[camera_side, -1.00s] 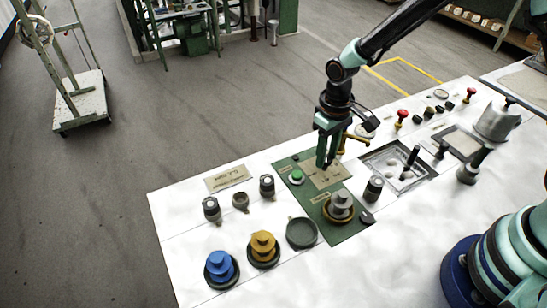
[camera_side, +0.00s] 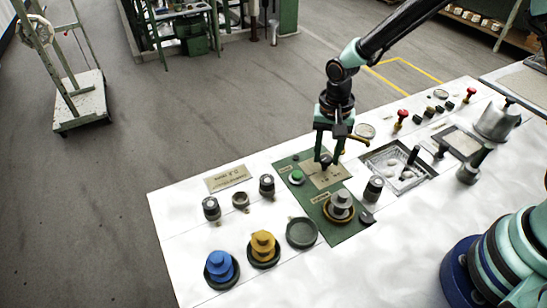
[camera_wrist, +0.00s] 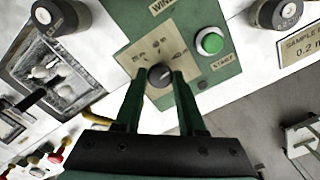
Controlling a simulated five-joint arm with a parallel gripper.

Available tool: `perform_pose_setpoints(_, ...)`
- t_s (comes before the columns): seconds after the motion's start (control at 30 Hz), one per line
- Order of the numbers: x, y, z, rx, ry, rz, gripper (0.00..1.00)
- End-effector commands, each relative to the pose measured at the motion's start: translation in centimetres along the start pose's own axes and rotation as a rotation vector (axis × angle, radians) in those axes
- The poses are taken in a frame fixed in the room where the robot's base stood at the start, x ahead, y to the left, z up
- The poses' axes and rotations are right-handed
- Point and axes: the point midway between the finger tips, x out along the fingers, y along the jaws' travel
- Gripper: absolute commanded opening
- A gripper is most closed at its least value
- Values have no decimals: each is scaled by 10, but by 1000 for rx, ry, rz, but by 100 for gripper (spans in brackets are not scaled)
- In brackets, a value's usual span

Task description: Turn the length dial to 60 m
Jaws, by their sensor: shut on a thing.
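The length dial (camera_wrist: 160,75) is a small dark round knob on a beige plate (camera_wrist: 140,50) with printed marks around it. The marks are too small to read surely, and I cannot tell where the dial points. The dial also shows in the side view (camera_side: 326,160). My gripper (camera_side: 328,158) comes down from above, with a green finger on each side of the dial. In the wrist view, the fingertips of my gripper (camera_wrist: 160,77) are against the knob's sides, shut on it.
A green start button (camera_wrist: 210,42) sits beside the plate on the green panel. A grey knob (camera_side: 341,203) stands in front of the plate. A shallow basin (camera_side: 400,165) lies to the right. Blue (camera_side: 220,267) and yellow (camera_side: 263,246) knobs stand front left.

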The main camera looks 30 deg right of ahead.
Motion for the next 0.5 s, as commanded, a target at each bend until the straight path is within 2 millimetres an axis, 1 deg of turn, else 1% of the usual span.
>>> perform_pose_setpoints(0.2, -1, 0, 0, 88, 0, 0, 0)
perform_pose_setpoints(0.5, -1, 0, 0, 128, 0, 0, 0)
